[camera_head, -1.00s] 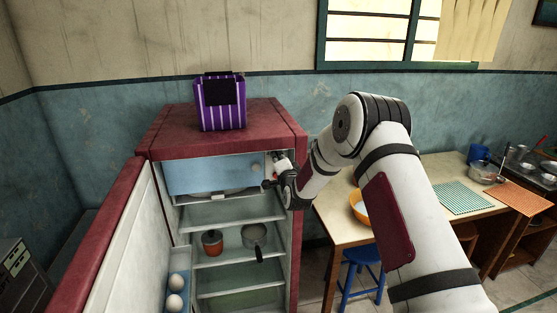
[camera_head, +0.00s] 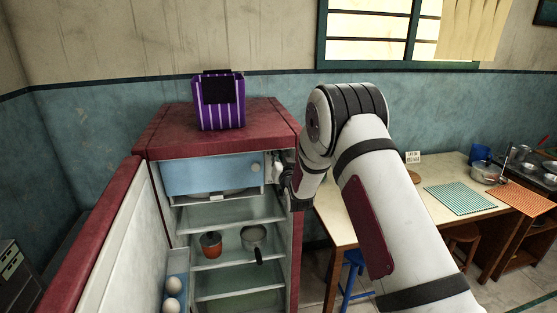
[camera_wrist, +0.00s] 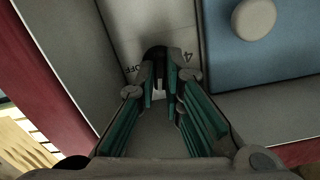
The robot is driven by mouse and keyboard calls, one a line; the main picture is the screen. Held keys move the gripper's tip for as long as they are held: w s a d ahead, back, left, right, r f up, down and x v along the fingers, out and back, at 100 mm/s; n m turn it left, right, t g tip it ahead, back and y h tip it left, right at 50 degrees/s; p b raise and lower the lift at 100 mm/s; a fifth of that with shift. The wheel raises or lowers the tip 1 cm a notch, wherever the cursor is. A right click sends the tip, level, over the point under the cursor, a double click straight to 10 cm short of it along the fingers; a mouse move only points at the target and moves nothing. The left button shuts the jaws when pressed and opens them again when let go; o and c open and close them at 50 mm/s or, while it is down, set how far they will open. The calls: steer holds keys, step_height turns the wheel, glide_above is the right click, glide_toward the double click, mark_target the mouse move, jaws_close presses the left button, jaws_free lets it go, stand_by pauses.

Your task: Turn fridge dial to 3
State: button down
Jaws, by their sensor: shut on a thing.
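The fridge (camera_head: 220,128) stands open, with its dial (camera_wrist: 156,54) on the pale inner wall beside the blue freezer door. In the wrist view, part of the dial shows dark between my fingertips, with the marks "OFF" and "4" on the panel near it. My gripper (camera_wrist: 163,82) is shut on the dial, one finger on each side. In the head view, my gripper (camera_head: 282,172) is at the upper right inside edge of the fridge. The dial's pointer is mostly hidden, so its setting cannot be read.
The blue freezer door (camera_head: 210,176) with its round knob (camera_head: 255,167) is just left of my gripper. The open fridge door (camera_head: 110,235) fills the left side. Pots stand on a shelf below. A table (camera_head: 425,190) stands to the right.

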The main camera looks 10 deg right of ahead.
steer(key=n+b, duration=0.1)
steer(key=n, duration=1)
steer(key=shift+f+b, duration=0.1)
steer(key=shift+b, duration=0.25)
steer(key=shift+n, duration=0.3)
steer(key=c, duration=1.7)
jaws_free()
steer(key=s, duration=1.2)
